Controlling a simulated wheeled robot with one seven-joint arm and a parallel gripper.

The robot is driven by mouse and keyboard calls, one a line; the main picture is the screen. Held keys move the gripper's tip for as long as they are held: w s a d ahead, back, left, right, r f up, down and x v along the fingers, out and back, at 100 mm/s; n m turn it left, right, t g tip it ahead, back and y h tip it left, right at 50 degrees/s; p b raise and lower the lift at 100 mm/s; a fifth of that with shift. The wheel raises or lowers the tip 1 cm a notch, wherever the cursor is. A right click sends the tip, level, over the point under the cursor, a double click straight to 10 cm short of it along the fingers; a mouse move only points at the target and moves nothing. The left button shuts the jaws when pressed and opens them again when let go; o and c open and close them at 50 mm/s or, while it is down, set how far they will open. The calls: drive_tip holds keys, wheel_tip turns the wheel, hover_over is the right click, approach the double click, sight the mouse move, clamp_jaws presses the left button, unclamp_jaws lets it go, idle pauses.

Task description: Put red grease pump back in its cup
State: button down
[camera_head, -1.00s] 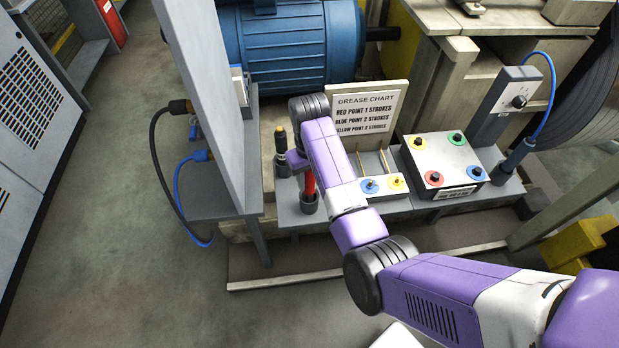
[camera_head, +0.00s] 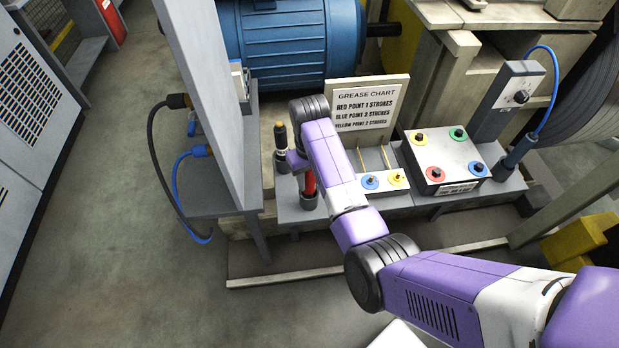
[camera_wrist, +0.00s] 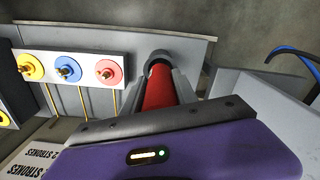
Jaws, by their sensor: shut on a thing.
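The red grease pump (camera_head: 309,183) stands roughly upright in the head view, partly hidden behind my arm. Its lower end is at the mouth of the grey cup (camera_head: 310,204) and appears to be inside it; how deep it sits I cannot tell. In the wrist view the red pump (camera_wrist: 159,92) lies between the fingers of my gripper (camera_wrist: 168,82), which is shut on it. The grey rim of the cup (camera_wrist: 157,57) shows around the pump's far end. In the head view my arm hides most of the gripper.
A dark tool with a yellow tip (camera_head: 281,137) stands just left of the pump. A grey upright panel (camera_head: 212,100) is further left. The grease chart (camera_head: 366,105), a block with coloured points (camera_head: 384,181) and a button box (camera_head: 444,160) are to the right.

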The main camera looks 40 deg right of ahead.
drive_tip(key=shift+f, duration=0.35)
drive_tip(key=c, duration=0.9)
unclamp_jaws()
drive_tip(key=shift+f, duration=0.1)
drive_tip(key=shift+r+b, duration=0.6)
drive_tip(key=shift+r, duration=3.4)
